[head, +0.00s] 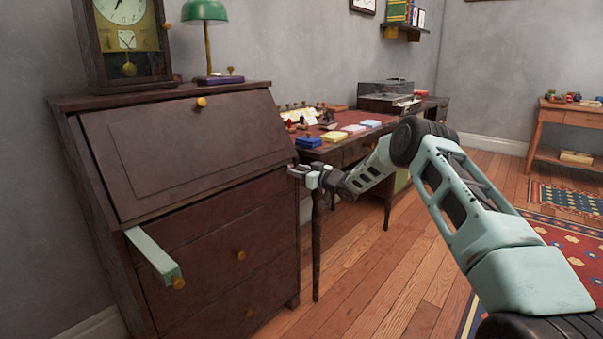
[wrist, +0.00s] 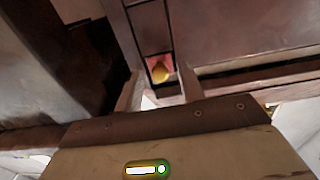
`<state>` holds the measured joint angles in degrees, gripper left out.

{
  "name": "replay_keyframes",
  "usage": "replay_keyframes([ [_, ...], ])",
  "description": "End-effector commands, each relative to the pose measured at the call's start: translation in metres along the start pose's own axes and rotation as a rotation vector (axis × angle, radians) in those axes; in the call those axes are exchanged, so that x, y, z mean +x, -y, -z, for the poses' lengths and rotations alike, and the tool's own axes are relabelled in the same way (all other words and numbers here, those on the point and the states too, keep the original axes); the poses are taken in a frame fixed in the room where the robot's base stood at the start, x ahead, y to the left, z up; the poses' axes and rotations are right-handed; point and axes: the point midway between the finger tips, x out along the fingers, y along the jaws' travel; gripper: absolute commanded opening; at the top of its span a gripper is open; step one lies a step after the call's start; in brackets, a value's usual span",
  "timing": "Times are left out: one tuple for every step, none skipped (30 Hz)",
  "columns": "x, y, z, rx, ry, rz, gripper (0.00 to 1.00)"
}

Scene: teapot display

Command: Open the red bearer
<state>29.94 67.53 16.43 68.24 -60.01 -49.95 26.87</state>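The dark wooden bureau (head: 200,225) stands at the left with its slanted flap (head: 180,150) shut. In the wrist view the red bearer's small red end (wrist: 154,62) shows in a narrow slot, flush or nearly so, with a round brass knob (wrist: 160,73) on it. In the head view my gripper (head: 296,171) is at the bureau's upper right front corner and hides this bearer. In the wrist view my gripper (wrist: 160,95) is open, its fingers apart on either side of the knob's line. The knob lies just beyond the fingertips; I cannot tell whether they touch it.
A pale green bearer (head: 152,257) sticks out at the bureau's left. Drawers with brass knobs (head: 241,255) are shut below. A clock (head: 125,40) and green lamp (head: 205,12) stand on top. A desk (head: 350,150) with small items is behind my arm. The floor in front (head: 370,285) is clear.

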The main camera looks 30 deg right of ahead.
Motion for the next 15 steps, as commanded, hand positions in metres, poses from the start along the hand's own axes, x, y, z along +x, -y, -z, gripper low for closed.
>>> replay_keyframes([
  [-0.0001, 0.0001, 0.0, 0.0, 0.0, 0.0, 0.39],
  [-0.0001, 0.0001, 0.0, 0.0, 0.0, 0.0, 0.39],
  [-0.0002, 0.0, 0.0, 0.0, 0.0, 0.0, 0.33],
  [-0.0002, 0.0, 0.0, 0.0, 0.0, 0.0, 0.25],
  [-0.0003, 0.0, 0.0, 0.0, 0.0, 0.0, 0.17],
  [-0.0003, 0.0, 0.0, 0.0, 0.0, 0.0, 0.05],
  [-0.0003, -0.0001, 0.0, 0.0, 0.0, 0.0, 0.0],
  [-0.0004, -0.0001, 0.0001, 0.0, 0.0, 0.0, 0.0],
  [-0.0004, -0.0002, 0.0001, 0.0, 0.0, 0.0, 0.0],
  [-0.0005, -0.0003, 0.0001, 0.0, 0.0, 0.0, 0.0],
  [-0.0006, -0.0003, 0.0001, 0.0, 0.0, 0.0, 0.0],
  [-0.0014, -0.0005, 0.0003, 0.0, 0.0, -0.001, 0.0],
  [-0.0024, -0.0006, 0.0006, 0.0, 0.0, -0.001, 0.0],
  [-0.004, -0.0008, 0.0009, 0.0, 0.0, -0.001, 0.0],
  [-0.0072, -0.0009, 0.0012, 0.0, 0.0, -0.001, 0.0],
])
